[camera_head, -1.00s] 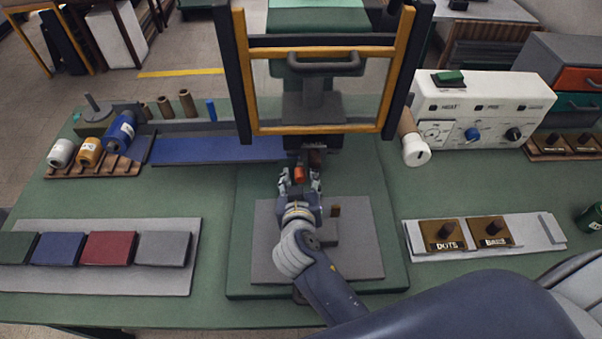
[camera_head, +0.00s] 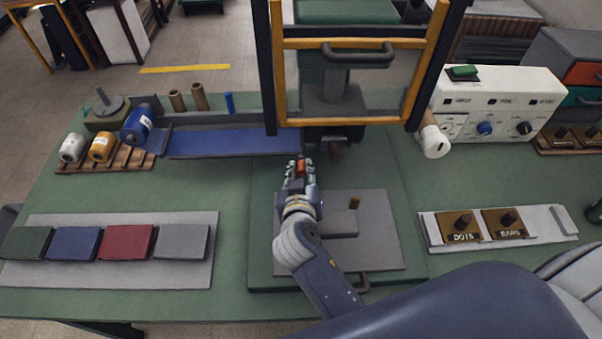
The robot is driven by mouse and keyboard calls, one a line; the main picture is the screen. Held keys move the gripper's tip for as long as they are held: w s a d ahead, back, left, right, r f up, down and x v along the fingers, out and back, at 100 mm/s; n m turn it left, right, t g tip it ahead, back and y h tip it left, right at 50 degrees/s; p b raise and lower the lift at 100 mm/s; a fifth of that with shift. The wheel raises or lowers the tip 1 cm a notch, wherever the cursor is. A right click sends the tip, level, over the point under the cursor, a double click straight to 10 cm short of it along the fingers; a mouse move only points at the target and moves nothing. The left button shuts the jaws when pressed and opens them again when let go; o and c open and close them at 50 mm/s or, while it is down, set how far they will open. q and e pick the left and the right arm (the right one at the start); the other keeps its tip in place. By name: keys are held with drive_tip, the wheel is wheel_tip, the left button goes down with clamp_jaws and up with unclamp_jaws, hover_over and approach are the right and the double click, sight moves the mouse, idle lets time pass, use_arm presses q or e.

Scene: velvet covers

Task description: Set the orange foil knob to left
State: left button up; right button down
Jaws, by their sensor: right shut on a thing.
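My right gripper (camera_head: 299,170) is above the green press bed (camera_head: 262,262), to the left of the dark press head (camera_head: 332,134). It is shut on a small orange-red piece, whose upper part shows between the fingers. Whether this piece is a knob I cannot tell. A small reddish part (camera_head: 336,152) hangs under the press head, apart from the fingers. An orange foil roll (camera_head: 101,148) lies on the wooden rack (camera_head: 122,160) at the left. The white control box (camera_head: 500,110) has a blue knob (camera_head: 485,128) and a black knob (camera_head: 524,128). My left gripper is not in view.
The press's yellow and black frame (camera_head: 355,121) stands behind my gripper. A grey plate (camera_head: 375,255) lies on the bed. Brown DOTS (camera_head: 460,224) and BARS (camera_head: 505,222) blocks are at the right. Several coloured covers (camera_head: 125,242) lie at the left.

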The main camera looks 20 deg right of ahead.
drive_tip(key=shift+w+a, duration=0.1)
drive_tip(key=shift+a, duration=0.45)
drive_tip(key=shift+d, duration=0.2)
drive_tip(key=c, duration=1.4)
unclamp_jaws()
drive_tip(key=shift+d, duration=0.15)
drive_tip(key=shift+o, duration=0.2)
drive_tip(key=shift+w, duration=0.1)
drive_tip(key=shift+s, duration=0.2)
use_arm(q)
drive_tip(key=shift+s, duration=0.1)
use_arm(e)
drive_tip(key=v, duration=0.8)
drive_tip(key=shift+a, duration=0.25)
drive_tip(key=shift+w+f, duration=0.1)
drive_tip(key=shift+w, duration=0.05)
